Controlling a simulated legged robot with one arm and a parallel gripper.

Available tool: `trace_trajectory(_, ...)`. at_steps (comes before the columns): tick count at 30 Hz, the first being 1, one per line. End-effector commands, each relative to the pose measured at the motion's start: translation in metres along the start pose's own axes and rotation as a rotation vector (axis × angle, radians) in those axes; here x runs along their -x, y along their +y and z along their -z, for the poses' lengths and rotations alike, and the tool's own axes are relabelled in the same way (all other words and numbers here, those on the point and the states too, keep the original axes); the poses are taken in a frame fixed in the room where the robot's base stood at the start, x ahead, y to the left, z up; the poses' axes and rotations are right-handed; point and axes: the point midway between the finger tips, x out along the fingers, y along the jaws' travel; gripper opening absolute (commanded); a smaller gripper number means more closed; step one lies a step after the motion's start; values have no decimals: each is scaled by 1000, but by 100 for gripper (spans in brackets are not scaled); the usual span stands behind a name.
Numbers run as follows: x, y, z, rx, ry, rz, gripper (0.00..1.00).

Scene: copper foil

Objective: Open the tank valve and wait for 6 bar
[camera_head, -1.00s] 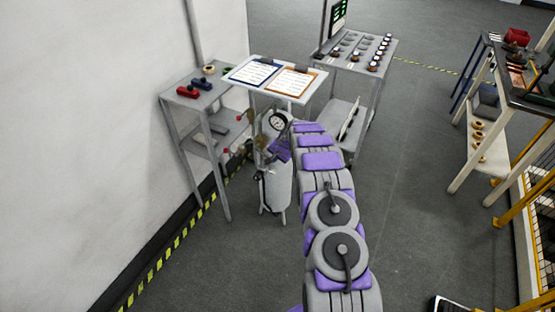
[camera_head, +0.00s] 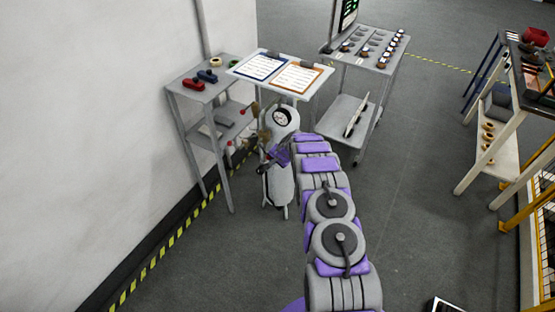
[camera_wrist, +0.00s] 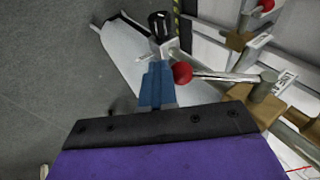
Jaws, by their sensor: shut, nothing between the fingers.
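The tank (camera_head: 278,185) is a pale upright cylinder on the floor in front of the clipboard stand. A round white-faced gauge (camera_head: 280,117) sits above it; its reading is too small to tell. In the wrist view, a metal valve lever (camera_wrist: 225,76) with a red ball knob (camera_wrist: 182,73) runs from a brass fitting (camera_wrist: 265,88). My gripper (camera_wrist: 158,72) is shut and empty, its blue fingers just left of the red knob. I cannot tell whether the fingers touch the knob. A black cap (camera_wrist: 158,24) on a metal fitting lies just beyond the fingertips.
A grey shelf (camera_head: 207,95) with red and blue items stands left against the wall. Two clipboards (camera_head: 298,77) lie on the stand behind the tank. A cart (camera_head: 345,103) stands behind right. A workbench (camera_head: 490,150) is at far right. The middle floor is clear.

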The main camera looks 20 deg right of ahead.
Motion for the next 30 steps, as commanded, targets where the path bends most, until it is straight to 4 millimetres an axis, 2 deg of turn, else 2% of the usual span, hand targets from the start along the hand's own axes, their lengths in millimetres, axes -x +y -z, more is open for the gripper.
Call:
trace_trajectory(6,-9,-3,-6,-10,-7,65,0)
trace_trajectory(30,-36,-12,-16,-9,-7,63,0)
